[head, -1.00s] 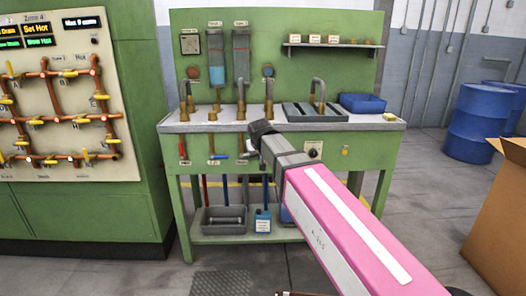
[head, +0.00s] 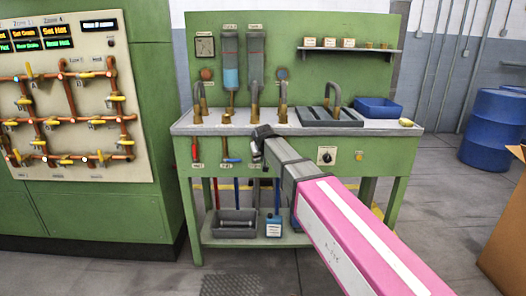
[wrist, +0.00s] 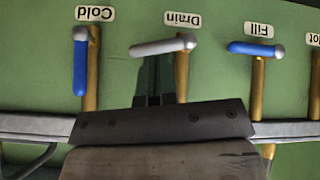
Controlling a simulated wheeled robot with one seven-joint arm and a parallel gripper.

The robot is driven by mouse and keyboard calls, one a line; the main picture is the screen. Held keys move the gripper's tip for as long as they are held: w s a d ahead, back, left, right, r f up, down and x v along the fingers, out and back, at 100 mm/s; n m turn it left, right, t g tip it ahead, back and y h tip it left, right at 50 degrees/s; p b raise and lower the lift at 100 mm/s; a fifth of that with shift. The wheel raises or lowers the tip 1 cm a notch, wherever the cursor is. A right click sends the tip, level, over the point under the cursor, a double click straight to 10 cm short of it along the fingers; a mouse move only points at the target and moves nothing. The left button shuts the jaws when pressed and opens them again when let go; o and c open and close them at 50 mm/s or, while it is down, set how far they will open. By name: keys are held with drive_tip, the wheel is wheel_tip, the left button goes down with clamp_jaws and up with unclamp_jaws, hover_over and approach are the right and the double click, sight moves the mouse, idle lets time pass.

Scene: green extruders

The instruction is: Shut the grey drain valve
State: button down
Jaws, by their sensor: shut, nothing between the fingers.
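The grey drain valve handle (wrist: 163,47) lies nearly level across its brass pipe in the wrist view, which shows the panel upside down. Its round pivot end is over the pipe and its free end points left. The "Drain" label (wrist: 182,20) is above it in that picture. My gripper (wrist: 154,97) is shut and empty, its dark fingertips close to the handle; whether they touch it I cannot tell. In the head view my gripper (head: 259,140) is at the bench's front panel and mostly hides the drain valve.
In the wrist view, the blue cold handle (wrist: 80,62) lies along its pipe and the blue fill handle (wrist: 256,48) lies across its pipe. The head view shows the red hot handle (head: 195,149) hanging down. The grey worktop edge (head: 215,130) is just above the valves.

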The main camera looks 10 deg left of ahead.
drive_tip(key=w+f, duration=0.2)
drive_tip(key=w, duration=0.1)
drive_tip(key=shift+w+a, duration=0.1)
drive_tip(key=shift+a, duration=0.05)
idle(0.3)
drive_tip(key=shift+w+d+f+m+y, duration=0.1)
drive_tip(key=shift+d+f+m+y, duration=0.3)
drive_tip(key=shift+f+y, duration=0.3)
drive_tip(key=shift+r, duration=0.2)
